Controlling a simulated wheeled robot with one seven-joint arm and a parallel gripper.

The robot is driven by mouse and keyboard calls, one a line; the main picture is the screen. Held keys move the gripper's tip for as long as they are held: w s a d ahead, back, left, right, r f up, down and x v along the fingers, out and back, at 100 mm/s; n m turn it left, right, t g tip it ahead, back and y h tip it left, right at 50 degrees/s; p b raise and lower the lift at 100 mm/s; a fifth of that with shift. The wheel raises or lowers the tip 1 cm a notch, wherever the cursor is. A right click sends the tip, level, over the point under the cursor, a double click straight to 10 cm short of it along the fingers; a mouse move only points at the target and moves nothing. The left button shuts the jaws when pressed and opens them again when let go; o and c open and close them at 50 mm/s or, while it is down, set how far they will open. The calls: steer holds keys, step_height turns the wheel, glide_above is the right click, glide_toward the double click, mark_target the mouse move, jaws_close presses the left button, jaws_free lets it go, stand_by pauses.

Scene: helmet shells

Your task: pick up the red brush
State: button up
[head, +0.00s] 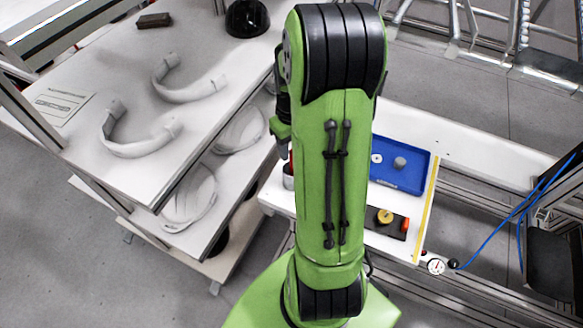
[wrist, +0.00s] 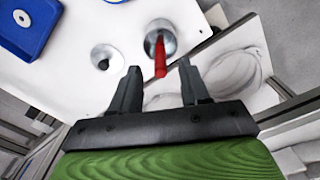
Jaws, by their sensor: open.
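The red brush (wrist: 160,58) stands in a round metal cup (wrist: 150,45) on the white table, its red handle pointing towards my gripper in the wrist view. My gripper (wrist: 159,69) is open, with one dark finger on each side of the handle's line in that view. I cannot tell how far the handle reaches between the fingers; no contact shows. In the head view a sliver of the red brush (head: 291,158) and the cup (head: 288,178) show just left of my arm, which hides much of that area. The fingers are not clear there.
A blue tray (head: 416,183) with small parts lies on the white table, right of my arm. A dark plate (head: 396,229) with a yellow part lies nearer. A second round metal dish (wrist: 115,65) is beside the cup. Shelves with white helmet shells (head: 190,92) stand at left.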

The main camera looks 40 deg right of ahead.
step_height(320, 180, down, 5)
steer(key=shift+f+b, duration=0.1)
steer(key=shift+b, duration=0.4)
jaws_close()
